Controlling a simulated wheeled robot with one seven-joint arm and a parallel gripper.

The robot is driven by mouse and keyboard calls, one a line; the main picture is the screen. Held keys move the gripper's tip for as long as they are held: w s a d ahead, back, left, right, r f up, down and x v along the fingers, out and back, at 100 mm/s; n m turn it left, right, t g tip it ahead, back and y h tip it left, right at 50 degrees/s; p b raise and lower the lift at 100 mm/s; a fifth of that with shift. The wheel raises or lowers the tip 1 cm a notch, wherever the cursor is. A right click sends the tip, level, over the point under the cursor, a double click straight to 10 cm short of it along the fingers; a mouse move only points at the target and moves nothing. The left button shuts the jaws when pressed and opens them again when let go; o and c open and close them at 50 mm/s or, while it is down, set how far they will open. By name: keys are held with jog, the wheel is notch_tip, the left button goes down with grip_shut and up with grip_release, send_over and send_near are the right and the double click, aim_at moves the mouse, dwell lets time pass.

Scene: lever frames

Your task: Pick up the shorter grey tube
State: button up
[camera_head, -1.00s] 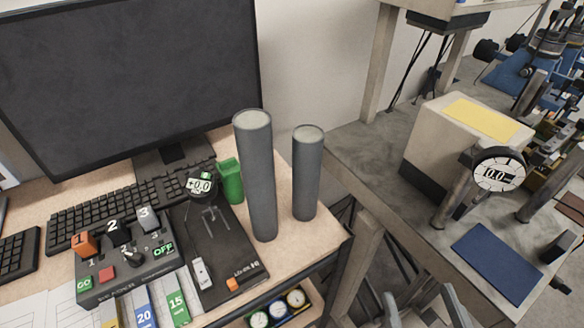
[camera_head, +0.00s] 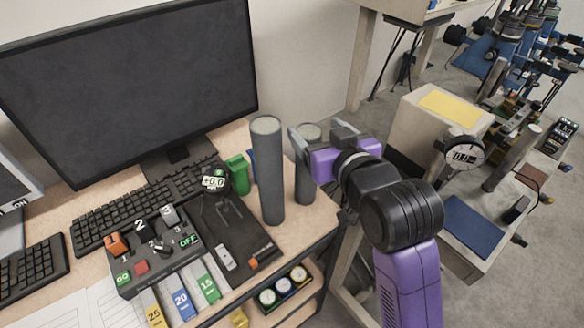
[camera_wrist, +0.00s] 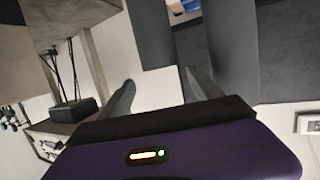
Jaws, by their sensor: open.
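The shorter grey tube (camera_head: 305,185) stands upright on the desk, right of the taller grey tube (camera_head: 268,175). Both have pale tops. My gripper (camera_head: 313,141) is open at the upper end of the shorter tube and hides part of it; one finger shows at the tube's left side. In the wrist view the fingertips (camera_wrist: 159,78) are spread, with the end of the shorter tube (camera_wrist: 150,35) in line with the gap between them. The taller tube (camera_wrist: 231,50) is just beyond the right finger there. I cannot tell whether a finger touches the shorter tube.
A green block (camera_head: 238,174) and a black device (camera_head: 240,225) lie left of the tubes. A monitor (camera_head: 120,80) and keyboard (camera_head: 145,203) fill the back left. The desk's right edge is close to the shorter tube. A grey bench with a dial (camera_head: 464,154) stands at right.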

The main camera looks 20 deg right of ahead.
jog(key=shift+g, duration=0.7)
jog(key=shift+w+a+f+p, duration=0.15)
jog(key=shift+w+f+p, duration=0.8)
jog(key=shift+w+f, duration=2.2)
grip_shut()
jog(key=shift+r, duration=0.1)
